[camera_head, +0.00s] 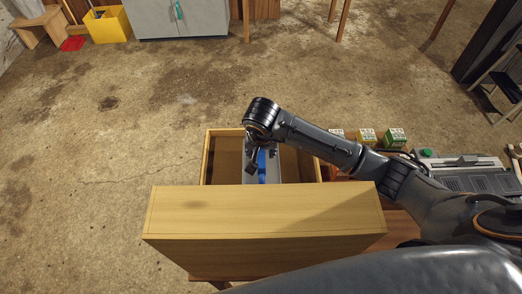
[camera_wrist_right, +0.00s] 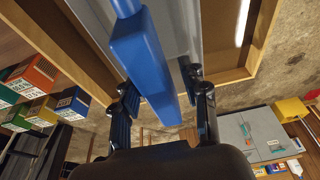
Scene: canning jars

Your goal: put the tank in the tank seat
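My right gripper (camera_head: 254,164) reaches down into an open wooden drawer (camera_head: 208,160). In the right wrist view its fingers (camera_wrist_right: 159,84) stand apart on either side of a long blue bar (camera_wrist_right: 145,58), with a gap on the right finger's side. The blue bar also shows in the head view (camera_head: 262,166). It lies over a grey metal piece (camera_head: 248,177) in the drawer, also seen in the wrist view (camera_wrist_right: 183,35). I cannot tell which thing is the tank, and no tank seat is clearly recognisable. My left gripper is not in view.
The drawer's wide wooden front (camera_head: 265,215) stands nearest me. Small green and yellow boxes (camera_head: 394,138) and a grey appliance (camera_head: 470,178) are at the right. A yellow bin (camera_head: 108,25) and grey cabinet (camera_head: 180,18) stand far back. The concrete floor between is clear.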

